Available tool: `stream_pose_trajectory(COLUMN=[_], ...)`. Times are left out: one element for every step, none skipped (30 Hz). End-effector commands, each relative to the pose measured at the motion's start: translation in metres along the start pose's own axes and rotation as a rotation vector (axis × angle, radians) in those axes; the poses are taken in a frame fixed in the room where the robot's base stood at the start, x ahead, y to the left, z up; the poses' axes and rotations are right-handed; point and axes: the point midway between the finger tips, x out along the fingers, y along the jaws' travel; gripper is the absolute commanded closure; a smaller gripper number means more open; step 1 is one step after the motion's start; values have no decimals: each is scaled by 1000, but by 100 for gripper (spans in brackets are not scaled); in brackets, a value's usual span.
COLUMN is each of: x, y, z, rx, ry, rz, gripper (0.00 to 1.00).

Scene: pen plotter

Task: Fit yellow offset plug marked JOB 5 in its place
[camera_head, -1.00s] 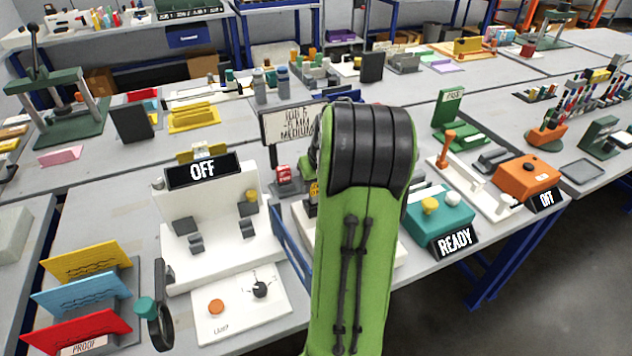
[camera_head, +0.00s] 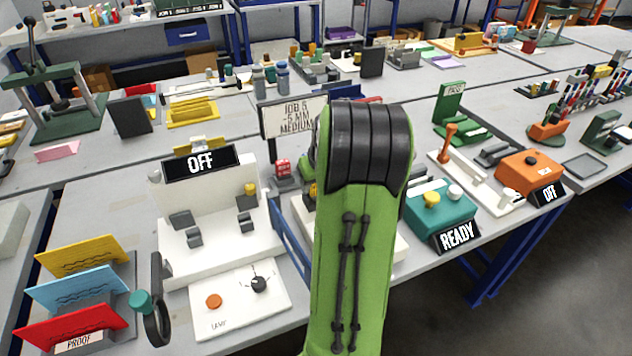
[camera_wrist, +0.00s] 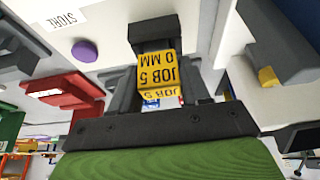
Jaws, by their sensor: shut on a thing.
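The yellow offset plug (camera_wrist: 158,76) shows in the wrist view, with JOB 5 and 0 MM upside down on one face and JOB 5 again on another. My gripper (camera_wrist: 162,88) is shut on it, with dark grey fingers beside it. A black block (camera_wrist: 152,32) shows just beyond the plug; I cannot tell whether they touch. In the head view my green arm hides my gripper and most of the place behind it. A sign (camera_head: 294,117) there reads JOB 5, -5 MM, MEDIUM.
A white machine marked OFF (camera_head: 202,166) stands left of my arm. A teal box marked READY (camera_head: 440,208) and an orange box (camera_head: 530,172) stand right. A rack of coloured cards (camera_head: 80,290) is at front left. The wrist view shows a red block (camera_wrist: 65,90) and a purple disc (camera_wrist: 84,51).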

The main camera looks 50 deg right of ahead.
Motion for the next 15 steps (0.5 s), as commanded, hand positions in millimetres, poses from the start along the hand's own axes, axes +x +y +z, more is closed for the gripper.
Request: stream_pose_trajectory(x=[2, 3, 4, 4, 5, 6, 7, 8, 8, 9, 10, 11, 10, 10, 10], y=[0, 0, 0, 0, 0, 0, 0, 0, 0, 0, -1, -1, 0, 0, 0], z=[1, 1, 2, 2, 2, 2, 3, 3, 3, 4, 4, 4, 4, 4, 4], rx=[0, 0, 0, -1, -1, -1, -1, -1, -1, -1, -1, -1, -1, -1, -1], ry=[0, 0, 0, 0, 0, 0, 0, 0, 0, 0, 0, 0, 0, 0, 0], rz=[0, 0, 0, -1, -1, -1, -1, -1, -1, -1, -1, -1, -1, -1, -1], gripper=[83, 83, 83, 83, 83, 83, 83, 83, 83, 83, 83, 83, 51, 46, 40])
